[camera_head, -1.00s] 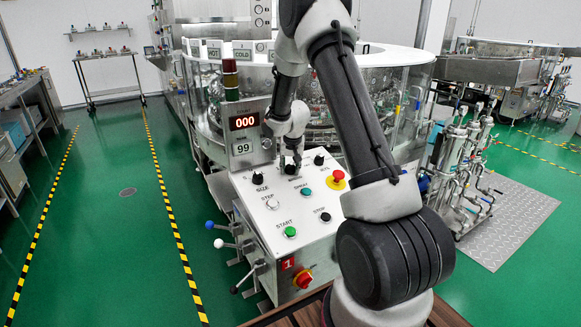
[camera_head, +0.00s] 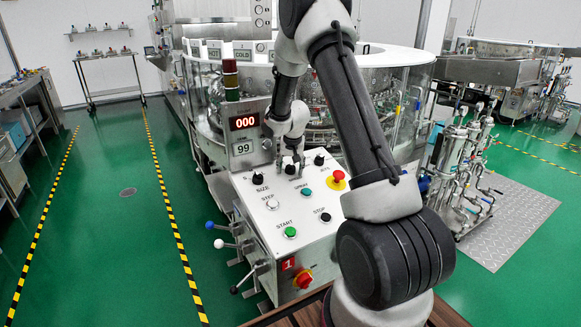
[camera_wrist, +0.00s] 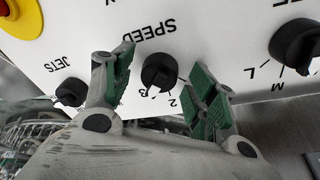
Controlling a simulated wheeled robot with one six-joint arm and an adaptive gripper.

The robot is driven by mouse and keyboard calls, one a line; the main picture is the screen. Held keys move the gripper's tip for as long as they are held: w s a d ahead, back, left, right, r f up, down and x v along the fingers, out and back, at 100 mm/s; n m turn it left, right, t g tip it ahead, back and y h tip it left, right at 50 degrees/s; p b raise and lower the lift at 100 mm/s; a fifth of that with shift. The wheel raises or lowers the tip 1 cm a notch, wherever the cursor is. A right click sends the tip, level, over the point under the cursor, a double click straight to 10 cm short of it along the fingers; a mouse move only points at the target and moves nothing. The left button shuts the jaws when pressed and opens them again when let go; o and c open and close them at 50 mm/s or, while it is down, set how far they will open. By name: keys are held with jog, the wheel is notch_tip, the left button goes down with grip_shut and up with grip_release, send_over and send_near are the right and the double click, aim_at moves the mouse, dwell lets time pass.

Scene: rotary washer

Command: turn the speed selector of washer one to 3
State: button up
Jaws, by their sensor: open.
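The black speed selector knob (camera_wrist: 159,72) sits between my fingers in the wrist view, under the upside-down word SPEED. My gripper (camera_wrist: 163,68) is open, one green-padded finger on each side, with visible gaps to the knob.
The size knob (camera_wrist: 297,45) and jets knob (camera_wrist: 72,92) flank the selector. A red emergency button (camera_head: 338,176) and spray, step, start and stop buttons are on the same panel. The display (camera_head: 244,121) reads 000. Green floor is free to the left.

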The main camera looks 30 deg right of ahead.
jog(key=v, duration=1.2)
jog(key=s+f+n+g, duration=0.1)
jog(key=s+n+g, duration=0.2)
jog(key=s, duration=0.7)
jog(key=s+a+r+n+t, duration=0.1)
jog(key=s+a+r, duration=0.1)
jog(key=s+r, duration=0.3)
jog(key=s+a+r+n+t+y, duration=0.1)
jog(key=s+a+r, duration=0.2)
jog(key=s, duration=0.9)
jog(key=s+a+r+n+t, duration=0.1)
jog(key=s+a+r, duration=0.2)
jog(key=s+r, duration=0.5)
jog(key=shift+s+r+n+t, duration=0.3)
jog(key=shift+s+r, duration=0.1)
jog(key=shift+s, duration=0.35)
